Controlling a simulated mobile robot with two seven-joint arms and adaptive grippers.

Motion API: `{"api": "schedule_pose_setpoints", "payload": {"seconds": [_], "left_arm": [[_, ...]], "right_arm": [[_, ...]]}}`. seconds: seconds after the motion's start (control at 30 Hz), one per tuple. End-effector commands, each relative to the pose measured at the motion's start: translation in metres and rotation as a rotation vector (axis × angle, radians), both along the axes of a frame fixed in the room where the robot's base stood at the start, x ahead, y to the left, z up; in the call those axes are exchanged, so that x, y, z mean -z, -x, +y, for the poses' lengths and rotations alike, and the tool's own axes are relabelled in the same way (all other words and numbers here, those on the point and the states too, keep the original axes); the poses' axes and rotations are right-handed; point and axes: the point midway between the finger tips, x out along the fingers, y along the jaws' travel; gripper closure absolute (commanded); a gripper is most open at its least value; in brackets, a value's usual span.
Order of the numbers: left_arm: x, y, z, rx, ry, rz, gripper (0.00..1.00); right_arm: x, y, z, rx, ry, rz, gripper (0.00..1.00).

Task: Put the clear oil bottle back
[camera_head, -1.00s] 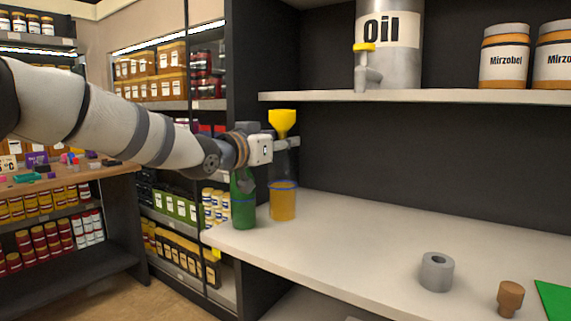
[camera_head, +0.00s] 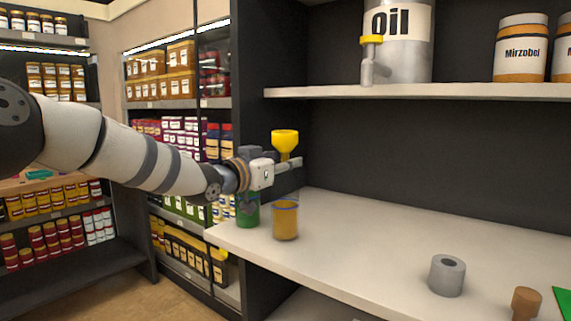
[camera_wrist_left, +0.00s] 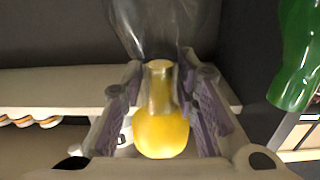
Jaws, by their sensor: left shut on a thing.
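The clear oil bottle (camera_head: 285,220) is upright at the counter's left end, with orange oil in its lower part and a blue line above. My left gripper (camera_head: 291,164) is shut around its neck. In the left wrist view, the gripper's fingers (camera_wrist_left: 163,100) flank the neck, and the clear bottle body (camera_wrist_left: 165,25) is above. A yellow funnel (camera_head: 284,142) sits at the bottle's mouth; it also shows in the left wrist view (camera_wrist_left: 162,135). I cannot tell whether the bottle's base touches the counter. My right gripper is out of view.
A green bottle (camera_head: 247,212) stands just left of the clear one. The white counter (camera_head: 360,235) is bare to the right, up to a grey ring (camera_head: 447,275) and a brown stopper (camera_head: 525,303). An upper shelf (camera_head: 400,91) holds an oil tank (camera_head: 412,55) and jars (camera_head: 521,48).

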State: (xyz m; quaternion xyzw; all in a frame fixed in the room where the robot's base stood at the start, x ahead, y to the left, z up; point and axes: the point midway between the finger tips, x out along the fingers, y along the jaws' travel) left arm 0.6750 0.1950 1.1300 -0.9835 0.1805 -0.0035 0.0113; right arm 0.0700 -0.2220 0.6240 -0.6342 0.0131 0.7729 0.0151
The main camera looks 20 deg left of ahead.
Motion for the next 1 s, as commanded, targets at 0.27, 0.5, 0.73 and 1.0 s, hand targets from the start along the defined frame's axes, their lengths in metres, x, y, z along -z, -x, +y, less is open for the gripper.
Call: {"api": "schedule_pose_setpoints", "payload": {"seconds": [0.27, 0.5, 0.73, 1.0], "left_arm": [[0.003, 0.000, 0.000, 0.000, -0.001, 0.000, 0.52], [0.003, 0.000, 0.000, 0.000, 0.000, 0.000, 0.52], [-0.010, 0.027, 0.009, 0.000, 0.001, -0.008, 0.52], [-0.003, 0.088, 0.033, 0.000, 0.004, -0.002, 0.52]], "right_arm": [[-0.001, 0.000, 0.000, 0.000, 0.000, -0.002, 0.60], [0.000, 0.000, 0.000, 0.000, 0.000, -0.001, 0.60], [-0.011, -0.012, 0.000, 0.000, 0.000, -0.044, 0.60], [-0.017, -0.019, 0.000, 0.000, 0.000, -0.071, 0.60]]}}
